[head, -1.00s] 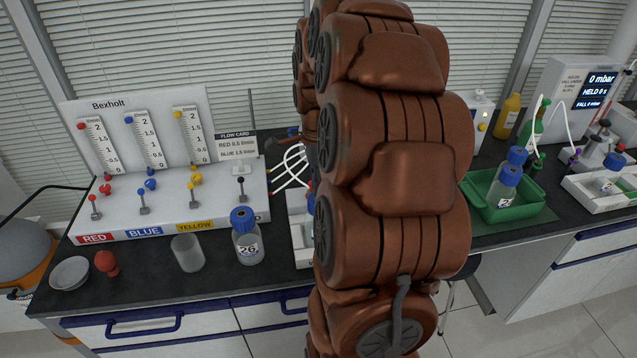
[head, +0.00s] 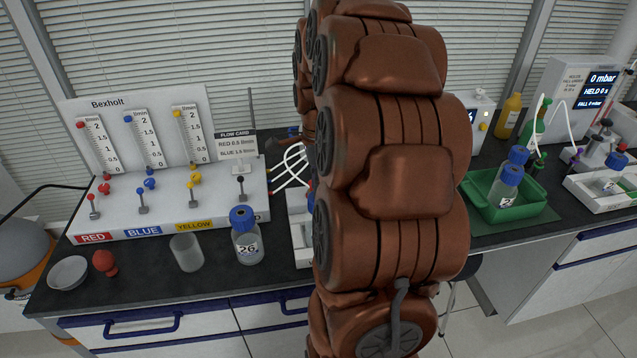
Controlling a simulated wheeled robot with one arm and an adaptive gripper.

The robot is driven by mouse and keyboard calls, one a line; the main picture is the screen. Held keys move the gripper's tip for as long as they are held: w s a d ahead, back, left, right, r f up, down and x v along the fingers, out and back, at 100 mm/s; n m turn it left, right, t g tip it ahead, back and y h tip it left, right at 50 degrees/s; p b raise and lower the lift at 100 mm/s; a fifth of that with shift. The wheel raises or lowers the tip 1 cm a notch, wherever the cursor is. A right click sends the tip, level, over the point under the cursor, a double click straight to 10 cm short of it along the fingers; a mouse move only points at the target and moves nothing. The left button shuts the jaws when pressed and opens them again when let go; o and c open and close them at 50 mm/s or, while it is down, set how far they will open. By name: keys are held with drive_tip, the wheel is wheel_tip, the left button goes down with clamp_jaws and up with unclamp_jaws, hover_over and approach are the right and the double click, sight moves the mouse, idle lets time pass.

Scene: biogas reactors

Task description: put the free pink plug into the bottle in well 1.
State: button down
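My own copper-coloured arm fills the middle of the head view and hides much of the bench behind it. My gripper is not in view, so what it holds cannot be seen. I see no pink plug. A white holder (head: 301,232) shows only its left edge beside my arm; its wells and any bottle in well 1 are hidden. A clear bottle labelled 26 (head: 246,246), with a blue cap, stands upright on the bench left of that holder.
The Bexholt flow panel (head: 150,130) stands at the back left. In front are a beaker (head: 186,253), a white dish (head: 68,273) and a red bulb-like object (head: 105,263). At right are a green tray (head: 478,204) with blue-capped bottles and a pressure display unit (head: 566,82).

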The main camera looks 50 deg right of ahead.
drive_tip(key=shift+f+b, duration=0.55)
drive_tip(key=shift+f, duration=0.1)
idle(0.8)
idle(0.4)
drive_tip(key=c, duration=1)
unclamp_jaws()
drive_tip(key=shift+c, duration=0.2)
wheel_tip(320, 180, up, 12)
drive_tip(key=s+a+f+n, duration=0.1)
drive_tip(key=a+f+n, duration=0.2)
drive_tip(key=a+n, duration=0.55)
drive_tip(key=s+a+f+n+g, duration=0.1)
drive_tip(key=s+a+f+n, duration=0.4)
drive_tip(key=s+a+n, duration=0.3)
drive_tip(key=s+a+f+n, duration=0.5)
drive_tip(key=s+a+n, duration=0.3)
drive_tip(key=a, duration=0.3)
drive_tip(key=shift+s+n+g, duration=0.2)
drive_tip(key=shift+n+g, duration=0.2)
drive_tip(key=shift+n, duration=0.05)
